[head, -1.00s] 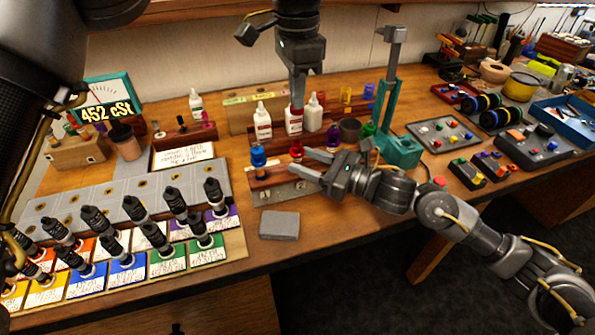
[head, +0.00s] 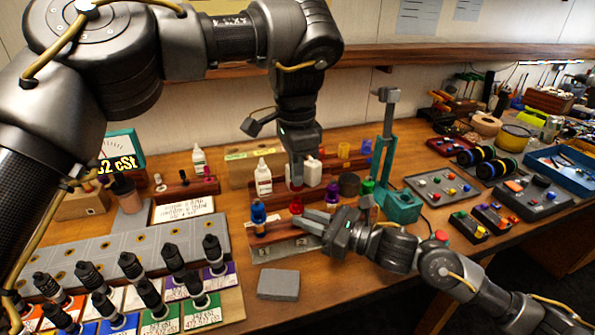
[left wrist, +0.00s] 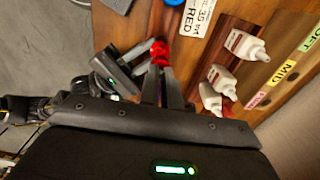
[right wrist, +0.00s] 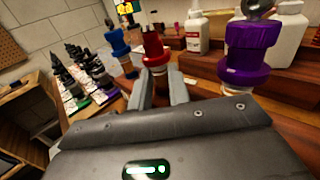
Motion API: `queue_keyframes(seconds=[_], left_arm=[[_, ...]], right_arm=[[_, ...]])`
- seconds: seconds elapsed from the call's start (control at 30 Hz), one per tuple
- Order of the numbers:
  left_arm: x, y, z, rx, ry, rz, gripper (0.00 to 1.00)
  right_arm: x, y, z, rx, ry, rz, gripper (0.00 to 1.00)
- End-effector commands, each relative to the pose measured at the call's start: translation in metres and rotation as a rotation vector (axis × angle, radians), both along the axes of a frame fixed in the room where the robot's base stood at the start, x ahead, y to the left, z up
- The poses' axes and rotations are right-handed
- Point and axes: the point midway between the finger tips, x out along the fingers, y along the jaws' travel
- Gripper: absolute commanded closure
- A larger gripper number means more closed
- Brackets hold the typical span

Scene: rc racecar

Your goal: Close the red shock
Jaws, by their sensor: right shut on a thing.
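The red shock (head: 296,206) stands upright in the wooden rack, between a blue shock (head: 258,213) and a purple shock (head: 332,193). In the right wrist view the red shock (right wrist: 153,47) is close, between my fingers. My right gripper (head: 304,225) is shut on the red shock from the side, low down. My left gripper (head: 296,187) points down just above the red shock. In the left wrist view its fingertips (left wrist: 161,72) meet red parts (left wrist: 160,53); I cannot tell whether it grips them.
Small bottles (head: 263,178) stand behind the rack, near the left gripper. A green press (head: 400,205) stands to the right. A grey block (head: 278,284) lies in front. A board of several black shocks (head: 190,315) is at left.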

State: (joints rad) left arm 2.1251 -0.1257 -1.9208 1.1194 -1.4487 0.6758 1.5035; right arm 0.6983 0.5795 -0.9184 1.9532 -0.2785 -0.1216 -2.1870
Motion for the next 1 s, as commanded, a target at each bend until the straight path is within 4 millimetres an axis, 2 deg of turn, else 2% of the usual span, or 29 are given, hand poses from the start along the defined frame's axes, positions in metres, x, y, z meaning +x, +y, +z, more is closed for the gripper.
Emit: queue_keyframes(seconds=[0.1,0.63,1.0], left_arm=[[0.000,0.000,-0.006,-0.002,-0.002,0.001,1.00],[0.000,0.000,-0.006,-0.002,-0.002,0.000,1.00],[0.000,-0.001,-0.024,-0.001,0.001,-0.001,1.00]], right_arm=[[0.000,0.000,0.000,-0.001,0.000,0.000,1.00],[0.000,0.000,0.000,-0.001,0.000,0.000,1.00],[0.000,0.000,0.000,-0.001,0.000,0.000,1.00]])
